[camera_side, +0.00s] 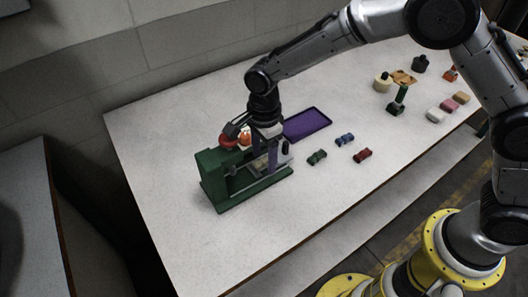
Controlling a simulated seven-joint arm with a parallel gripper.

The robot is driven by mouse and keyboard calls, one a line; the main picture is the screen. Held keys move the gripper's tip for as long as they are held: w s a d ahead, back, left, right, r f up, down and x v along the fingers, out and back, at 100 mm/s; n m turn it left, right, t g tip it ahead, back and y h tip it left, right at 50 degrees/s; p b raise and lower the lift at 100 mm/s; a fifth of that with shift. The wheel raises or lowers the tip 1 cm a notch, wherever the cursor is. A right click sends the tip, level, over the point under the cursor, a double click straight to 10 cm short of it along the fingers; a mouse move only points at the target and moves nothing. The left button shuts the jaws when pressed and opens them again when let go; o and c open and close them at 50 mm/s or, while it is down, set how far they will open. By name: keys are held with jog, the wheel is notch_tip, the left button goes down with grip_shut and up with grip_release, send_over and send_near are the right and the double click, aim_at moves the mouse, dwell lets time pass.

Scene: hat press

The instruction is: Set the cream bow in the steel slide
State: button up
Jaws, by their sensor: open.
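The green press (212,178) stands at the left of the table, with a red knob (228,141) and an orange part (245,137) on top. My gripper (264,150) points down over the right half of the press; its jaws are open. A small pale patch (259,163) shows low in the press under the gripper. I cannot tell whether it is the cream bow or part of the steel slide. My gripper and the press frame hide much of that spot, and I cannot make out any contact.
A purple tray (322,119) lies behind the press. Small green (317,157), blue (345,139) and red (362,155) pieces lie to its right. A green stand (398,101), a cream piece (382,83) and several blocks are farther right. The front of the table is clear.

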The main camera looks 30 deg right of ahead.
notch_tip(320, 180, up, 14)
jog(key=s+d+r+m+t, duration=0.1)
jog(key=s+d+r+t, duration=0.1)
jog(key=d+r, duration=0.65)
jog(key=s+d+r+n+t, duration=0.2)
jog(key=s+d+n, duration=0.1)
jog(key=s+d, duration=0.4)
jog(key=s+d+r+n+t, duration=0.1)
jog(key=s+d+r+n, duration=0.25)
jog(key=s, duration=0.55)
jog(key=s+d+f+n, duration=0.2)
jog(key=s+f+n, duration=0.5)
jog(key=n, duration=0.5)
jog(key=shift+s+d+f+t, duration=0.25)
jog(key=shift+s+f+t, duration=0.05)
jog(key=shift+f, duration=0.45)
jog(key=shift+n, duration=0.25)
